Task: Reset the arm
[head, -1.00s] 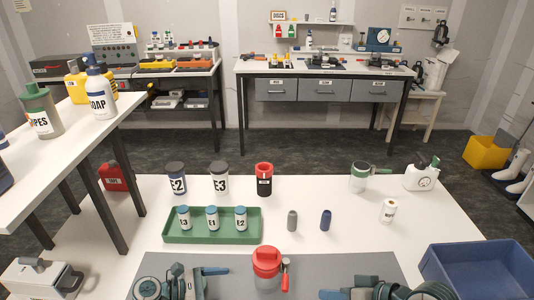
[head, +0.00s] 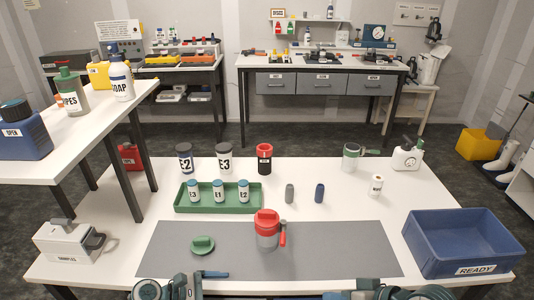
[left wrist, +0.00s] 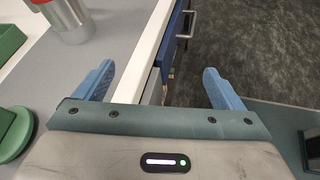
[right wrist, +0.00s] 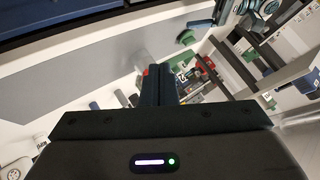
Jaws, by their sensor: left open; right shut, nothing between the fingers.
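My right gripper (head: 345,294) is at the bottom edge of the head view, in front of the table's near edge and mostly cut off. In the right wrist view its dark fingers (right wrist: 159,76) are together with nothing between them. My left gripper (head: 218,275) is low in the head view, near the grey mat's front edge. In the left wrist view its blue fingers (left wrist: 160,84) are wide apart and empty, over the table's edge and the floor. Both grippers are apart from the objects on the table.
A blue READY bin (head: 463,240) is at right, a white SAMPLES box (head: 66,243) at left. A green tray (head: 218,208) holds three labelled vials. The mat's right half is clear.

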